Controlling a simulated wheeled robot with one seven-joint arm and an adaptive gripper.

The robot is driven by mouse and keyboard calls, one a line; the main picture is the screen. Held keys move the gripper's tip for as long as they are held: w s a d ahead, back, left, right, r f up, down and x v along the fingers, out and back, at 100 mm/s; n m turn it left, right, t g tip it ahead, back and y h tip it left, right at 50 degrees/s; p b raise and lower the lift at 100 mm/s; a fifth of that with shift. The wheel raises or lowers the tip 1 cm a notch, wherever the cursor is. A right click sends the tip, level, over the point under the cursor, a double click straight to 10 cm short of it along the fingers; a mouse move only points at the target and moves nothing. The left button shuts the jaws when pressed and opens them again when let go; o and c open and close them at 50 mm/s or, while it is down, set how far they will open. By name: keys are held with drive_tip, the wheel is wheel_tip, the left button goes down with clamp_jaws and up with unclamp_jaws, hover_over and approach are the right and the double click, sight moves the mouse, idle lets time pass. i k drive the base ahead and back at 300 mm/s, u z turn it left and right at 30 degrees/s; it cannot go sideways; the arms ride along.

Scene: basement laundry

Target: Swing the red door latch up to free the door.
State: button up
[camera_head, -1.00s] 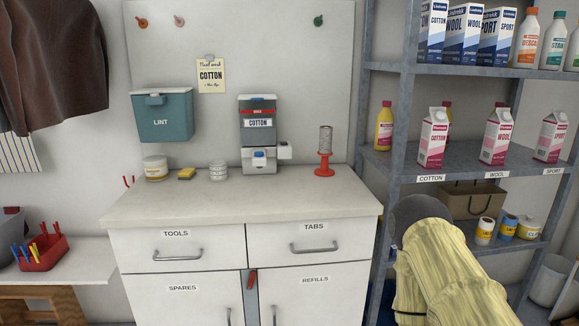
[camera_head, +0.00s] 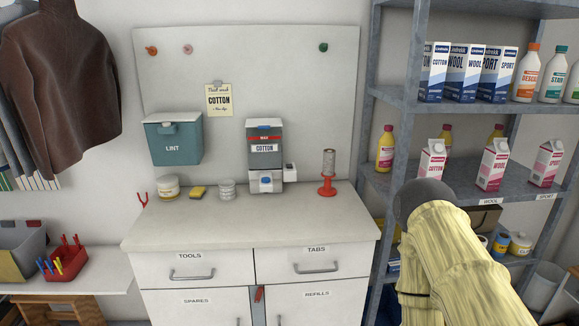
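The small red door latch (camera_head: 259,294) sits on the grey strip between the two lower cabinet doors, just under the drawers. It looks roughly upright with a slight tilt; its exact angle is too small to tell. The SPARES door (camera_head: 192,312) is on its left and the REFILLS door (camera_head: 322,310) on its right; both look shut. My arm, in a pale yellow cover with a dark grey joint, fills the lower right. My gripper is outside the picture, and no part of my arm touches the latch.
Above the doors are the shut TOOLS drawer (camera_head: 190,268) and TABS drawer (camera_head: 316,262). A metal shelf (camera_head: 400,100) stands right, behind my arm. A clothespin basket (camera_head: 65,262) is left.

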sight(257, 299)
drive_tip(key=z, duration=1.65)
drive_tip(key=k, duration=1.35)
drive_tip(key=u, duration=1.8)
drive_tip(key=i, duration=0.5)
